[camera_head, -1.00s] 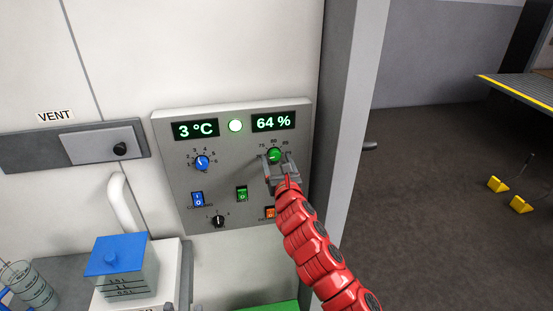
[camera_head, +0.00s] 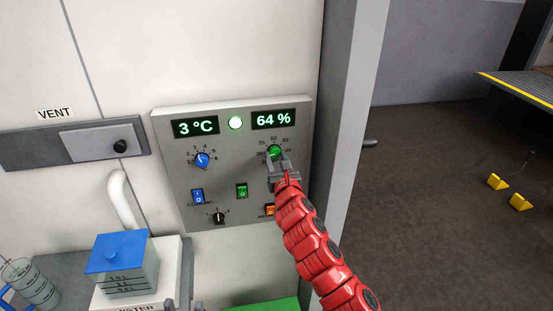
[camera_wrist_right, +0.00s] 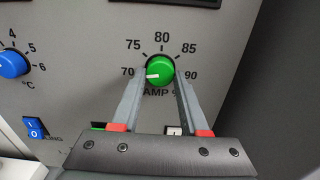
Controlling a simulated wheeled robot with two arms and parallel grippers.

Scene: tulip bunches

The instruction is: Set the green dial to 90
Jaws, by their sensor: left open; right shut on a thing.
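The green dial (camera_head: 274,151) is at the right of the grey control panel, below the "64 %" display (camera_head: 273,119). In the right wrist view the green dial (camera_wrist_right: 160,70) has a white mark pointing left, near 70; the 90 label (camera_wrist_right: 190,76) is on its right side. My right gripper (camera_head: 278,158) is shut on the green dial, with one finger on each side of it. In the right wrist view its fingers (camera_wrist_right: 160,82) reach up to the dial. What seem to be the fingertips of my left gripper (camera_head: 184,304) show at the bottom edge, apart and empty.
The panel (camera_head: 225,170) also carries a blue dial (camera_head: 202,160), a black knob (camera_head: 219,217), a blue switch (camera_head: 197,196), a green switch (camera_head: 242,191) and an orange switch (camera_head: 270,210). A blue-lidded container (camera_head: 122,265) stands lower left. A grey post (camera_head: 350,130) rises right of the panel.

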